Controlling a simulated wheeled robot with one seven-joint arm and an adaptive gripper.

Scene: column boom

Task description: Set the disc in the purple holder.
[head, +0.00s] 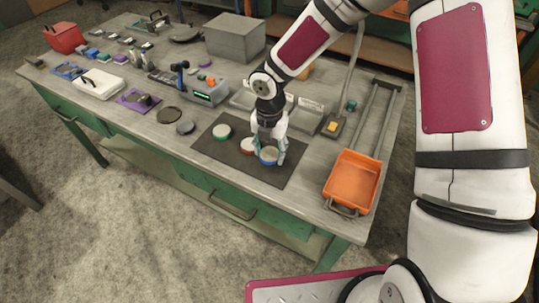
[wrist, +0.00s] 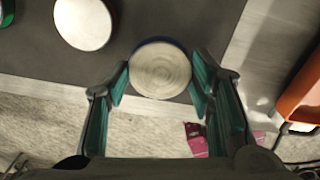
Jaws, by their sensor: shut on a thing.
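My gripper (head: 268,148) points down over the dark mat, its fingers on both sides of a disc with a pale top and blue rim (head: 269,155). In the wrist view the same disc (wrist: 160,69) sits between the teal fingertips (wrist: 159,83). The gripper is shut on it; the disc is at or very near the mat, and I cannot tell if it touches. A flat purple piece (head: 138,99) with a dark object on it lies at the left of the bench, probably the purple holder; its details are too small to tell.
The dark mat (head: 222,153) also bears a red-rimmed disc (head: 248,146) and a green-rimmed disc (head: 222,131). An orange tray (head: 352,183) stands at the right. A grey device (head: 208,94) and dark round pieces (head: 170,115) lie between mat and purple piece.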

